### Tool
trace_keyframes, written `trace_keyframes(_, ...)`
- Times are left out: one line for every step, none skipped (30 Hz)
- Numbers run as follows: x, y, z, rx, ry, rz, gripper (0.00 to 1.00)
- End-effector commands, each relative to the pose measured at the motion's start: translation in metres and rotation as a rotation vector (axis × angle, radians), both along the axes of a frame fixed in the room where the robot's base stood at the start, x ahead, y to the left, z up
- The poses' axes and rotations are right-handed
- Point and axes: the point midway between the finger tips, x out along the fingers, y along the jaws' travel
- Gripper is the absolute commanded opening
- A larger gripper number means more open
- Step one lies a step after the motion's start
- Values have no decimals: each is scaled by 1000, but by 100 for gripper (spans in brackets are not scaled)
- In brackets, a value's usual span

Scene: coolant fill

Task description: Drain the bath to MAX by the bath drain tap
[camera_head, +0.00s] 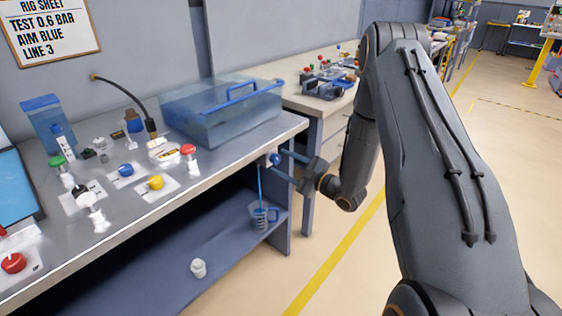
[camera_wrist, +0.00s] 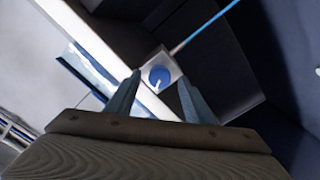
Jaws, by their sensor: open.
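The bath (camera_head: 222,118) is a translucent blue-tinted tank with a blue handle bar, at the back right of the bench. Its MAX mark cannot be made out. The drain tap (camera_head: 274,159) is a blue round knob at the bench's front edge below the bath; it also shows in the wrist view (camera_wrist: 159,77) with a small white pointer. A thin blue line (camera_head: 260,185), stream or tube, runs down from there to a jug (camera_head: 262,218) on the lower shelf. My gripper (camera_head: 276,167) is open, its fingertips on either side of the knob in the wrist view (camera_wrist: 160,84); contact cannot be told.
The bench (camera_head: 150,215) holds several small valves with red, green, yellow and blue knobs. A black hose (camera_head: 130,87) arches behind them. A second bench (camera_head: 310,103) stands behind. Floor in front is clear.

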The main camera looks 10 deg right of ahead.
Motion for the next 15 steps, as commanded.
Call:
trace_keyframes(4,3,0,-1,0,1,48)
trace_keyframes(5,4,0,0,1,1,48)
trace_keyframes(7,6,0,-1,0,1,48)
trace_keyframes(9,7,0,-1,-1,1,48)
trace_keyframes(9,7,1,0,-1,1,48)
trace_keyframes(10,8,1,-1,-1,0,48)
trace_keyframes(11,8,0,-1,-1,0,48)
trace_keyframes(11,8,0,-1,-1,0,48)
trace_keyframes(11,8,0,0,-1,-1,48)
trace_keyframes(11,8,0,0,-1,-1,48)
trace_keyframes(11,8,0,0,-1,-1,48)
trace_keyframes(11,8,0,0,-1,-1,48)
trace_keyframes(11,8,0,0,0,0,48)
trace_keyframes(11,8,0,0,-1,-1,43)
trace_keyframes(11,8,0,0,-1,-1,36)
